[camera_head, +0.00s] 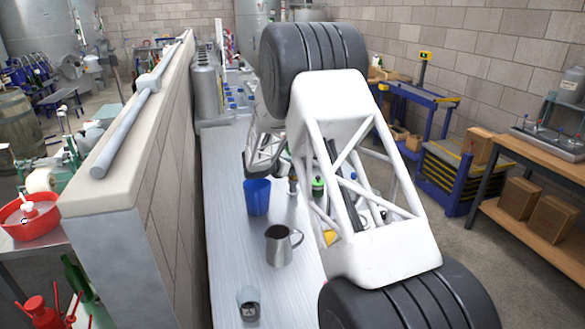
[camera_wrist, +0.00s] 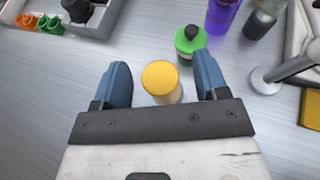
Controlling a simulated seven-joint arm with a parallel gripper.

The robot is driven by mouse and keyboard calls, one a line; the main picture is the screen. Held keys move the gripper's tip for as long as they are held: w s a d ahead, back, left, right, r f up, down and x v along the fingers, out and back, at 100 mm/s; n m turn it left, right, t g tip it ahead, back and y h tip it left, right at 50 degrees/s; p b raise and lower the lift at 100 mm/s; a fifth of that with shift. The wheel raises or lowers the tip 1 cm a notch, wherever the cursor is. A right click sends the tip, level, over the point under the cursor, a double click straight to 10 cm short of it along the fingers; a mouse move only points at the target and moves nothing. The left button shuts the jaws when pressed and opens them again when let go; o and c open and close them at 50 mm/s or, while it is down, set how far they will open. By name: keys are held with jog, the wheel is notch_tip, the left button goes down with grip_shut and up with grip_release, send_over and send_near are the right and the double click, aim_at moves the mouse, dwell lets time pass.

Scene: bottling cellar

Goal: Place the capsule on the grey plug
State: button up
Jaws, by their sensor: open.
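My gripper (camera_wrist: 161,82) shows in the wrist view with its two blue fingers spread wide apart. A pale upright cylinder with a round yellow top (camera_wrist: 161,76) stands between the fingers, with a gap on each side. I cannot tell whether this is the capsule. I cannot pick out the grey plug with certainty in either view. In the head view my arm covers much of the table, and I cannot make out the fingers clearly.
A green-capped bottle (camera_wrist: 189,41) and a purple bottle (camera_wrist: 224,14) stand beyond the fingers. On the table (camera_head: 230,215), a blue cup (camera_head: 257,197), metal jug (camera_head: 279,247) and small cup (camera_head: 248,304) stand near the wall.

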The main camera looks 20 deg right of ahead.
jog(key=shift+r, duration=0.15)
jog(key=v, duration=1.2)
jog(key=shift+s, duration=0.1)
jog(key=shift+r, duration=0.1)
jog(key=s+d+r+m+g+y, duration=0.15)
jog(key=s+r+m, duration=0.25)
jog(key=s, duration=0.5)
jog(key=s+d+r+m+g+y, duration=0.1)
jog(key=s+r+m+y, duration=0.2)
jog(key=s, duration=0.7)
jog(key=s+d+r+m+g+y, duration=0.1)
jog(key=s+r+m, duration=0.4)
jog(key=s, duration=0.4)
jog(key=s+a+m+y, duration=0.1)
jog(key=s+m+y, duration=0.1)
jog(key=s, duration=0.9)
jog(key=s+a+m+y, duration=0.2)
jog(key=s+m, duration=0.3)
jog(key=s, duration=0.6)
jog(key=s+a+m+t+y, duration=0.1)
jog(key=s+a+m+y, duration=0.1)
jog(key=s, duration=0.9)
jog(key=shift+a+f+m+y, duration=0.15)
jog(key=shift+a+m+y, duration=0.1)
jog(key=shift+m+y, duration=0.45)
